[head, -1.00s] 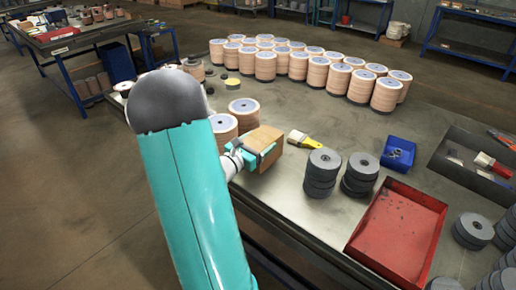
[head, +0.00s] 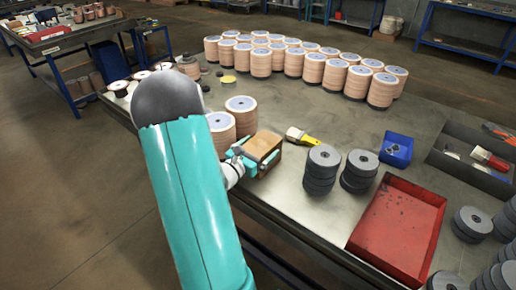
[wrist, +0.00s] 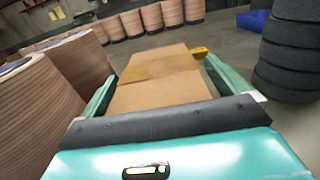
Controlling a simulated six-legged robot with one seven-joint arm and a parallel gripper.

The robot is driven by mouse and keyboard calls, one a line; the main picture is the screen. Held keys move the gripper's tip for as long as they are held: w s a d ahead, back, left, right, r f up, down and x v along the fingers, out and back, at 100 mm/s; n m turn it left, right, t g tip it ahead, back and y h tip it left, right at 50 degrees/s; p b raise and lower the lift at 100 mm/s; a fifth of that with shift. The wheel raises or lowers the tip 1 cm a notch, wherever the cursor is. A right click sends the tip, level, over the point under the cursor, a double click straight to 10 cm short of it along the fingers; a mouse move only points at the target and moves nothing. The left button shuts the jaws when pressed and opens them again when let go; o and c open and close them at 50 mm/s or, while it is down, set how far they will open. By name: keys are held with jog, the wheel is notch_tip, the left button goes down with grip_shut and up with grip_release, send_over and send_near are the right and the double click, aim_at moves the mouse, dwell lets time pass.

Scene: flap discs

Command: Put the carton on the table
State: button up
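The carton (head: 264,147) is a small brown box near the table's (head: 300,205) front edge. It appears to rest upright on the tabletop, beside the stacked tan discs; its underside is hidden. In the wrist view the carton (wrist: 162,78) lies ahead, between the two turquoise fingers. My gripper (head: 243,160) is open around the carton's near end. A gap shows between the carton and the right finger in the wrist view (wrist: 160,88); the left finger is very close to its side, and I cannot tell whether it touches.
Tan disc stacks (head: 241,115) stand just behind the carton. A yellow-handled brush (head: 302,137) lies to its right, then grey disc stacks (head: 321,170), a blue bin (head: 396,150) and a red tray (head: 398,230). Bare tabletop lies between the brush and the far disc rows.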

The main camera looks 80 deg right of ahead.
jog(key=shift+w+r, duration=0.1)
jog(key=shift+r, duration=0.05)
jog(key=v, duration=1.2)
jog(key=w+a+r+m+t+y, duration=0.3)
jog(key=a+r+m+t+y, duration=0.1)
jog(key=a, duration=1)
jog(key=w+a+r+m+t+y, duration=0.4)
jog(key=a+r+y, duration=0.2)
jog(key=a, duration=0.8)
jog(key=w+a+r+m+t+y, duration=0.4)
jog(key=a+r+m+y, duration=0.1)
jog(key=a, duration=0.9)
jog(key=shift+w+a+r+t+y, duration=0.15)
jog(key=shift+a+r+t+y, duration=0.2)
jog(key=shift+y, duration=0.45)
